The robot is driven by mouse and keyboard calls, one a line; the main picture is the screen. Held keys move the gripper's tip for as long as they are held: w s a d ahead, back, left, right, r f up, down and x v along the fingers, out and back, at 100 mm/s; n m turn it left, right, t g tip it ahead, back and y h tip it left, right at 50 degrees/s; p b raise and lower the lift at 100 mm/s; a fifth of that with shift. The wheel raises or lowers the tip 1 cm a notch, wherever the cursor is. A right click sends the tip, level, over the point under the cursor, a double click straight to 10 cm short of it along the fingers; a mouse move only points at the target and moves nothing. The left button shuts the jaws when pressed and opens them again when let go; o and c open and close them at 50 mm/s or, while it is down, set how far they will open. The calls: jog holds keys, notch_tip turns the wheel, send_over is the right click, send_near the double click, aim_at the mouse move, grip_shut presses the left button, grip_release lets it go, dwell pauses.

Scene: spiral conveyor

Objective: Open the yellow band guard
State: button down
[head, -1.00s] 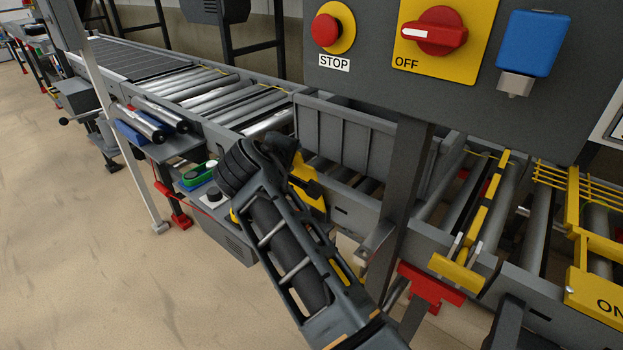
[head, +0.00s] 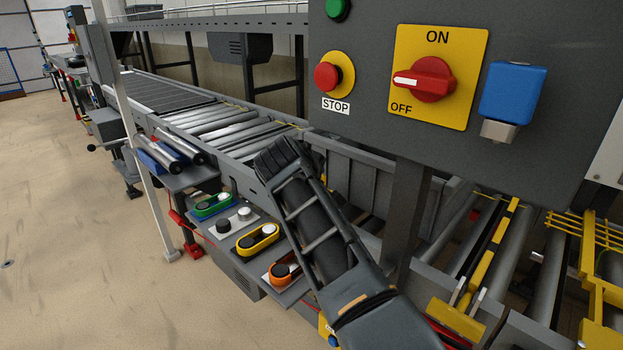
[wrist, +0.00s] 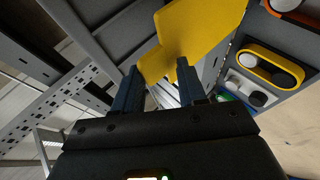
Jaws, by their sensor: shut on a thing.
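In the wrist view a bright yellow plate (wrist: 192,36), which I take to be the yellow band guard, stands between the two dark fingers of my gripper (wrist: 158,72). My gripper is shut on its lower edge. The plate's upper part reaches up past the fingertips. In the head view my arm hides my gripper and I cannot make out the plate. A yellow band on two round ends (head: 258,240) lies on the low shelf and is uncovered; it also shows in the wrist view (wrist: 270,66), right of the plate.
The grey shelf also carries a green band (head: 213,204) and an orange band (head: 284,271). The roller conveyor (head: 205,122) runs behind my arm. A control panel (head: 455,150) with a red switch (head: 425,79) overhangs at the right. Open floor lies at the left.

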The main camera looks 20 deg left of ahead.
jog(key=shift+s+d+f, duration=0.15)
jog(key=shift+d+f, duration=0.15)
jog(key=shift+f, duration=0.5)
jog(key=c, duration=1.2)
grip_release()
jog(key=shift+c, duration=0.6)
jog(key=a+r+v, duration=0.1)
jog(key=v, duration=0.7)
jog(key=shift+d, duration=0.25)
